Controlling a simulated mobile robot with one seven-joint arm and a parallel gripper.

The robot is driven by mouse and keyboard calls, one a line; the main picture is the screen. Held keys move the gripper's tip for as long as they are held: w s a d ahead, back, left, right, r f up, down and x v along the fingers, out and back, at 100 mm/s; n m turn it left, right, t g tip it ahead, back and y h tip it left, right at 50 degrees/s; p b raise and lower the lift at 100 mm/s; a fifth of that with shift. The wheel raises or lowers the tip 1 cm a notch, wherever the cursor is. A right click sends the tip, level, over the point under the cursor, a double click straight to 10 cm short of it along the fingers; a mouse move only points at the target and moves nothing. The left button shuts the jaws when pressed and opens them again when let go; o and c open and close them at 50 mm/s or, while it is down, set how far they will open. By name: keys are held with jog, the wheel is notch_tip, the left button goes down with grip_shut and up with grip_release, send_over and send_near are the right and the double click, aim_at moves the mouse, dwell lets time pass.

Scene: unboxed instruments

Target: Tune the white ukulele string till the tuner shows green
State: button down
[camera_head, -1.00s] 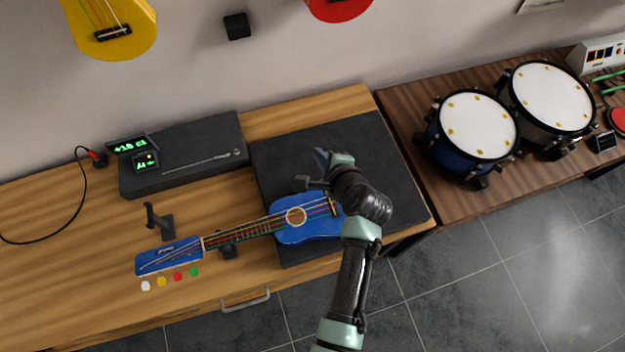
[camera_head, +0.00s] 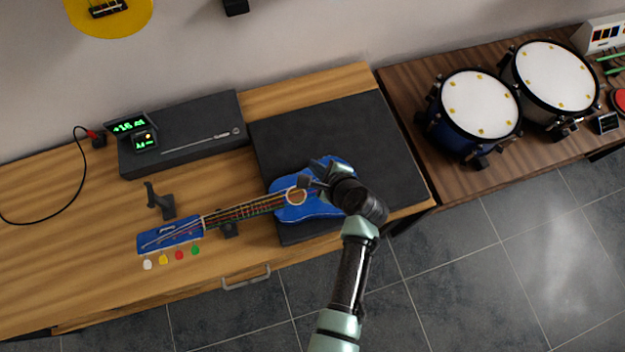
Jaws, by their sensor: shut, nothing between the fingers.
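The blue ukulele (camera_head: 291,207) lies on the bench with its headstock (camera_head: 170,235) to the left and its body on a dark mat. Its strings (camera_head: 245,211) run along the neck; I cannot tell which is the white one. White (camera_head: 147,264), yellow (camera_head: 163,259), red (camera_head: 179,255) and green (camera_head: 195,251) pegs line the headstock's near side. The tuner (camera_head: 128,127) reads about "+16 ct" in green digits, with a small orange mark on its lower screen. My gripper (camera_head: 304,182) is shut and empty, over the body beside the sound hole; contact with the strings is unclear.
The dark mat (camera_head: 375,135) is bare behind the ukulele. A long black case (camera_head: 205,125) lies behind the neck, and a small dark stand (camera_head: 160,203) rises behind the headstock. A drum (camera_head: 478,103) stands on the right table. A drawer handle (camera_head: 246,278) juts from the bench front.

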aim_at(316, 180)
notch_tip(316, 180, down, 7)
jog(key=b, duration=0.5)
jog(key=shift+r, duration=0.2)
jog(key=shift+f, duration=0.1)
dwell(1.5)
jog(key=shift+f+b, duration=0.35)
jog(key=shift+f, duration=0.3)
dwell(0.4)
jog(key=shift+r, duration=0.1)
jog(key=shift+r+p, duration=0.6)
jog(key=shift+r, duration=0.05)
notch_tip(316, 180, up, 5)
jog(key=p, duration=0.5)
